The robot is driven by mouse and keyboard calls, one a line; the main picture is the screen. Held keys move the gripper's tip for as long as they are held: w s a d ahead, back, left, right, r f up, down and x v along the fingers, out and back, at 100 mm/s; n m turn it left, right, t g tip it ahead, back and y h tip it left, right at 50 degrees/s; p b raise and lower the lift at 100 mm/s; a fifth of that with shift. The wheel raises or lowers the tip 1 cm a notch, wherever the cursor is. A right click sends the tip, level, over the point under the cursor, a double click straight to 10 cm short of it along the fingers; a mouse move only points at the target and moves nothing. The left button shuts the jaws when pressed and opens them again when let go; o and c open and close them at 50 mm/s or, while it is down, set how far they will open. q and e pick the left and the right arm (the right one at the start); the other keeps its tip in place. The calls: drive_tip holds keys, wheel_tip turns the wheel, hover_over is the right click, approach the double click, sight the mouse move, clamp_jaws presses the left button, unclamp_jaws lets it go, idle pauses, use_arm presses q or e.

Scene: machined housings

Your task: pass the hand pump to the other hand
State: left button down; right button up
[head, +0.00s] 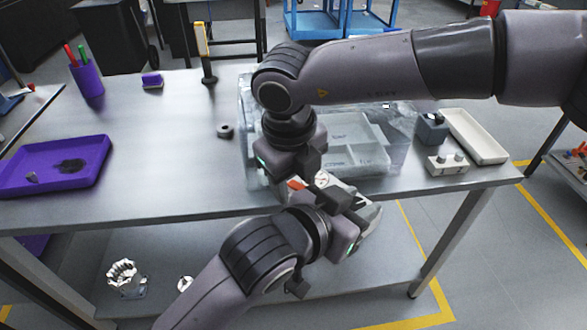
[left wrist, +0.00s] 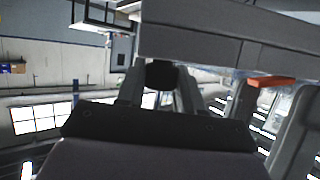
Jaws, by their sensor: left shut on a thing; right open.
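The hand pump (head: 297,185) shows only in part in the head view, as a small orange piece with a pale round face beside it, between my two grippers. My left gripper (head: 328,192) is shut on it, reaching up from the lower left over the table's front edge. In the left wrist view a dark rounded part of the pump (left wrist: 162,75) sits between the left fingers, and an orange piece (left wrist: 270,82) shows to the right. My right gripper (head: 300,176) is open and comes down from above close to the pump. Whether its fingers touch the pump is hidden.
A clear bin (head: 397,150) stands on the table behind my grippers. A purple tray (head: 50,178), purple cup (head: 88,82) and dark ring (head: 225,131) are at left. A white tray (head: 478,135) and white block (head: 447,165) are at right. The left-centre tabletop is clear.

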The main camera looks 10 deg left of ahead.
use_arm(q)
drive_tip(key=shift+r, duration=0.1)
use_arm(e)
clamp_jaws()
use_arm(q)
drive_tip(key=c, duration=0.6)
unclamp_jaws()
drive_tip(key=shift+c, duration=0.2)
